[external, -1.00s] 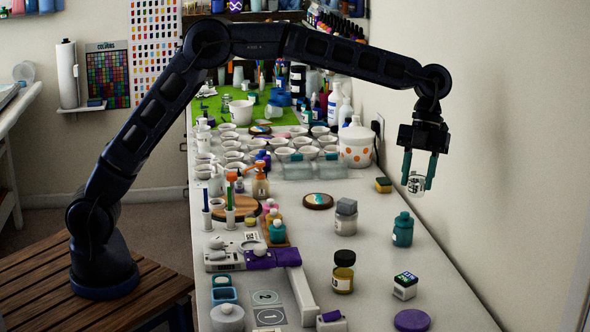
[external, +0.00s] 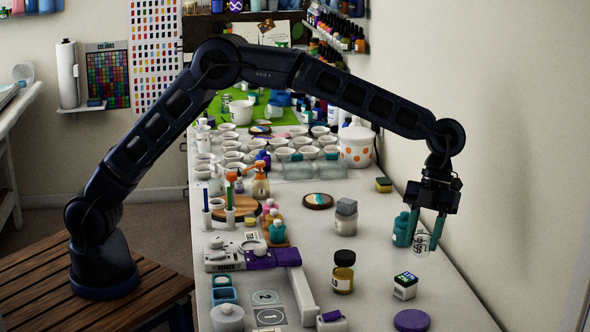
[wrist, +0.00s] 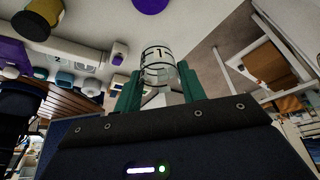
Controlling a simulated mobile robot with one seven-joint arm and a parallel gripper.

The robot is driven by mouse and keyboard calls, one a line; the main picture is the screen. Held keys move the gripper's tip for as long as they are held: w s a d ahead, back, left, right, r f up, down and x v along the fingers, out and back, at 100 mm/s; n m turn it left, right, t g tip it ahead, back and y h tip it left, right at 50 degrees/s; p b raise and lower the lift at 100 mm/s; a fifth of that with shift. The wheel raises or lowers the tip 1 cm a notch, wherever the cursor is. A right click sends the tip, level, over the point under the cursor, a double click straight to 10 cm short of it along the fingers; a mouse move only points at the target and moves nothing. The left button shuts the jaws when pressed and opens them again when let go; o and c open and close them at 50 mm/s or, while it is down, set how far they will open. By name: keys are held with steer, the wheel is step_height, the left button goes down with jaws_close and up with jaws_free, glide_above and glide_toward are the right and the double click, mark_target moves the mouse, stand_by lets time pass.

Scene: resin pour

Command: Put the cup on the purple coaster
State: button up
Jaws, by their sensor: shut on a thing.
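My gripper (external: 425,237) has teal fingers pointing down and is shut on a clear cup (external: 421,243) with dark markings. The cup hangs in the air over the right side of the bench, beside a teal bottle (external: 402,230). In the wrist view the cup (wrist: 158,62) sits between the two teal fingers. The purple coaster (external: 411,320) is a flat round disc near the front right of the bench, below the cup in the external view. It also shows at the top of the wrist view (wrist: 150,4). The coaster's top looks bare.
The wall is close on the right.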

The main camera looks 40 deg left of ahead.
step_height(320, 180, down, 17)
steer(key=shift+r, duration=0.1)
stand_by(0.5)
steer(key=shift+f, duration=0.2)
steer(key=o, duration=0.9)
steer(key=shift+o, duration=0.2)
steer(key=shift+r, duration=0.1)
steer(key=v, duration=1.2)
steer(key=shift+w+a+r, duration=0.1)
steer(key=shift+w, duration=0.05)
